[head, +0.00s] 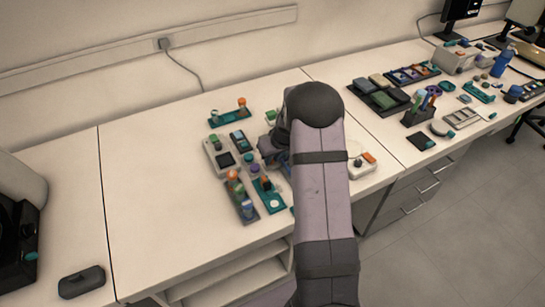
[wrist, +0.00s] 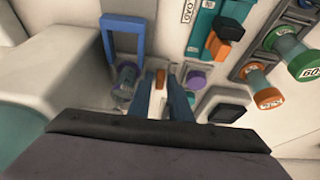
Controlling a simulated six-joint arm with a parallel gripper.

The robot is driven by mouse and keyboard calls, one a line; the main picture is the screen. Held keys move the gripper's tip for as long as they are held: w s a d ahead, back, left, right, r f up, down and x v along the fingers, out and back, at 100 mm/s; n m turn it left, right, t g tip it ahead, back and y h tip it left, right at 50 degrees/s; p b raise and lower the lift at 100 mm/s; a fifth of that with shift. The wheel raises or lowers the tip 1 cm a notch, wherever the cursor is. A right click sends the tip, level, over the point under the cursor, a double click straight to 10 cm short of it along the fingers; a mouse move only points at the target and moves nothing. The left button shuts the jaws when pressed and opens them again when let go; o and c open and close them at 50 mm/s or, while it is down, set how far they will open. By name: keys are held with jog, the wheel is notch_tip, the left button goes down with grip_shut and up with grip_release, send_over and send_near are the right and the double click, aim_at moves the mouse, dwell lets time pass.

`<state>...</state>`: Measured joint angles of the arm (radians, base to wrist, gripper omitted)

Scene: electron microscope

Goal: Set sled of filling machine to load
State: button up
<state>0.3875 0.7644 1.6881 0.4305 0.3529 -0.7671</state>
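The filling machine seems to be the pale unit in the wrist view, with a blue frame (wrist: 109,38), a teal strip (wrist: 201,35) and a partly cut-off dark label. I cannot tell for certain which part is the sled. A small orange-brown tab (wrist: 160,77) shows between the tips of my gripper (wrist: 159,88). The two dark blue fingers stand apart, with a gap around the tab; I see no clear contact. In the head view my gripper (head: 270,152) is over the bench devices, and my arm hides much of the machine.
A clear cylinder with a purple part (wrist: 126,80) stands left of the fingers. A purple knob (wrist: 196,80), a black block (wrist: 229,113) and capped vials (wrist: 294,52) are to the right. A grey control box (head: 220,157) stands left of my gripper.

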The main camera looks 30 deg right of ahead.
grip_shut()
jog(key=shift+s+f+b, duration=0.25)
jog(key=shift+s+b, duration=0.3)
jog(key=shift+b, duration=0.25)
jog(key=s+b, duration=0.7)
jog(key=s, duration=0.2)
jog(key=shift+r, duration=0.2)
jog(key=shift+s, duration=0.1)
grip_release()
jog(key=shift+s, duration=0.15)
jog(key=shift+r, duration=0.1)
